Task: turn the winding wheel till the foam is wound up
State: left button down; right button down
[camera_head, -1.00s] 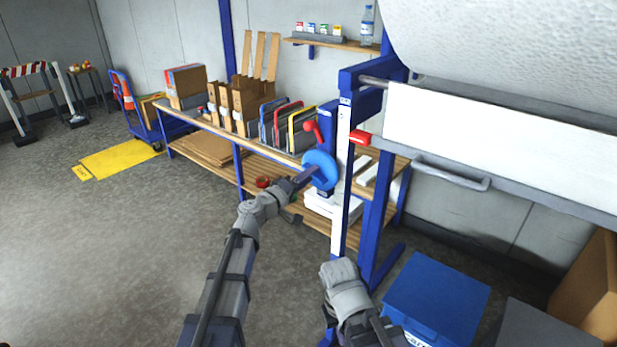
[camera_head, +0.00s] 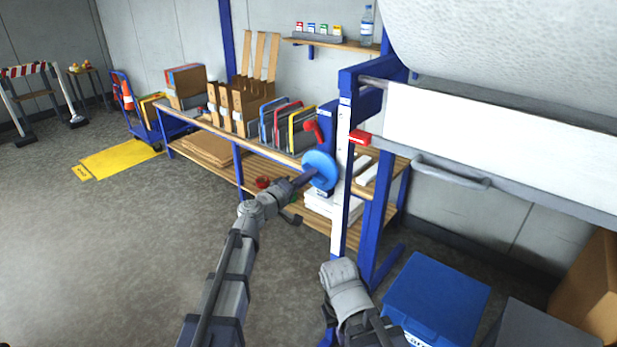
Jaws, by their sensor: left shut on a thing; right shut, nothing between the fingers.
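The winding wheel (camera_head: 320,170) is a blue disc on the side of the blue frame. My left gripper (camera_head: 304,179) is shut on the wheel at its near face. The wheel hides the fingertips. The foam roll (camera_head: 520,35) is a large pale cylinder at the top right, cut off by the picture's edge. A flat white panel (camera_head: 490,135) lies below it; I cannot tell whether it is foam. My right gripper (camera_head: 338,272) is low, in front of the frame post, shut and empty. It is away from the wheel, and its fingers are hard to make out.
A red-knobbed lever (camera_head: 313,131) sits just above the wheel. A blue bin (camera_head: 437,297) and a cardboard box (camera_head: 590,290) are at the lower right.

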pick_arm(q)
jog(key=shift+s+d+r+m, duration=0.1)
jog(key=shift+m, duration=6)
jog(key=c, duration=0.9)
grip_release()
jog(key=shift+o, duration=0.2)
jog(key=v, duration=0.7)
jog(key=shift+s+a, duration=0.25)
jog(key=shift+s, duration=0.05)
